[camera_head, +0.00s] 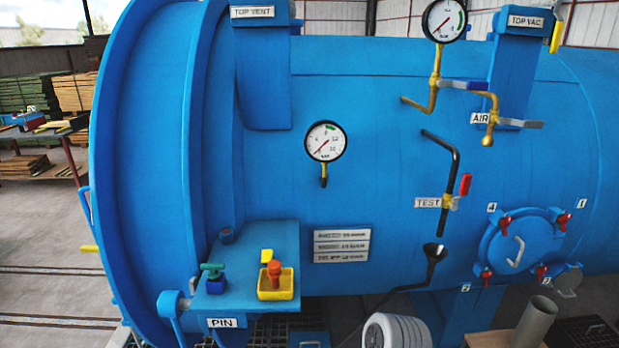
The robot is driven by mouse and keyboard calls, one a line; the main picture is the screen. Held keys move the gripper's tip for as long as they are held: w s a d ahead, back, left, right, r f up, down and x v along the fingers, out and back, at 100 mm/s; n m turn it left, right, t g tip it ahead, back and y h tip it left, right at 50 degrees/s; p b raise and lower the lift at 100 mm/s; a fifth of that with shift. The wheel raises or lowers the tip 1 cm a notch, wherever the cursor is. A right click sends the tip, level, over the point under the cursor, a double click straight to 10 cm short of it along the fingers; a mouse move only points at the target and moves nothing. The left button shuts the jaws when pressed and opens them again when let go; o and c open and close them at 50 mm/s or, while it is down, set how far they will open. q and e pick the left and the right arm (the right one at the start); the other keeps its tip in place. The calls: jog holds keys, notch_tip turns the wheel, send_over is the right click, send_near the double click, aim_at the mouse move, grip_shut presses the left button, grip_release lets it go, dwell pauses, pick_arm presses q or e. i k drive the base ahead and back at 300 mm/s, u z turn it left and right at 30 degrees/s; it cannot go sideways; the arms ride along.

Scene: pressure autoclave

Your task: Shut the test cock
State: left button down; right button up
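The test cock (449,202) is a small brass valve at the lower end of a bent black pipe (453,160) on the blue autoclave shell. Its red lever (465,185) points up and slightly right, roughly along the pipe. A white TEST label (427,203) sits just left of it. A black funnel (433,251) stands below the cock, apart from its outlet. Neither of my grippers shows in the head view.
Right of the funnel is a round hatch (515,247) with red-handled clamps. A bracket (257,250) with a yellow box juts out lower left.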

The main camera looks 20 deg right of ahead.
aim_at(466, 179)
jog(key=z, duration=1)
jog(key=k, duration=0.3)
jog(key=z, duration=0.65)
jog(key=i, duration=0.45)
jog(key=z, duration=1.2)
jog(key=i, duration=0.75)
jog(key=u, duration=2.65)
